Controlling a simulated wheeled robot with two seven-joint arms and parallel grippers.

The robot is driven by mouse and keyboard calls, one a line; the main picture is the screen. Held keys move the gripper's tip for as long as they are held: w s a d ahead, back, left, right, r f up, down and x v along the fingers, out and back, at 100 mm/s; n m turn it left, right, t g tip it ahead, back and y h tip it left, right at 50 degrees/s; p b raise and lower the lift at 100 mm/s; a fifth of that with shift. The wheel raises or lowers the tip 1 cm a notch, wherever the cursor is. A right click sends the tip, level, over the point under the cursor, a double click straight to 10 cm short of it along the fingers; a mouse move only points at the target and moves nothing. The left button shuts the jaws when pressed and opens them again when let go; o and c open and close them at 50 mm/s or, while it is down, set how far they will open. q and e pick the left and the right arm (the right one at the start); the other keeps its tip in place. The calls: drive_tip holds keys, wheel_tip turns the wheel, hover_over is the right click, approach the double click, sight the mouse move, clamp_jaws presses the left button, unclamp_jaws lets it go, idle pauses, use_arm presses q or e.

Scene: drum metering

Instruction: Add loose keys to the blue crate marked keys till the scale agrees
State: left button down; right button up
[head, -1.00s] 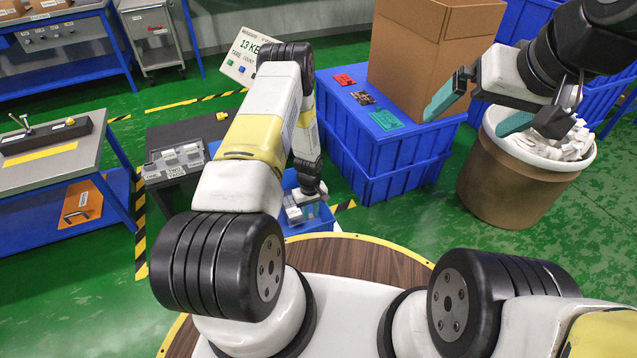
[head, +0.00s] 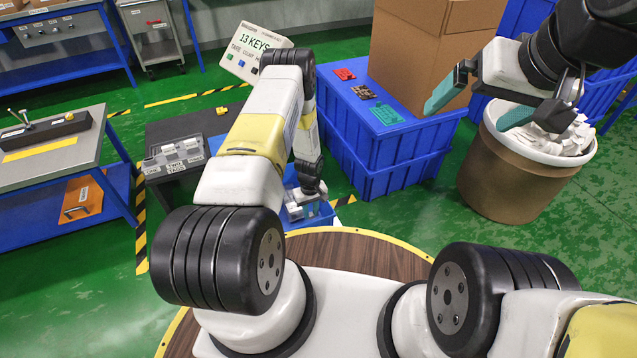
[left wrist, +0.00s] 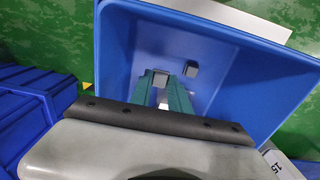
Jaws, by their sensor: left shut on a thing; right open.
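Any crate marking is hidden. The scale display (head: 254,52) reads 13 KEYS, with smaller text partly covered by my arm.
The brown drum (head: 510,172) holds white pieces. A blue container (head: 400,160) carries a cardboard box (head: 420,55) and small red, black and teal pieces. A dark stand (head: 205,130) at left holds grey blocks with labels. Green floor is clear at lower right.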

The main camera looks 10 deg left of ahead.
use_arm(q)
drive_tip(key=shift+f, duration=1.3)
idle(0.5)
drive_tip(key=c, duration=1.1)
unclamp_jaws()
drive_tip(key=shift+c, duration=0.2)
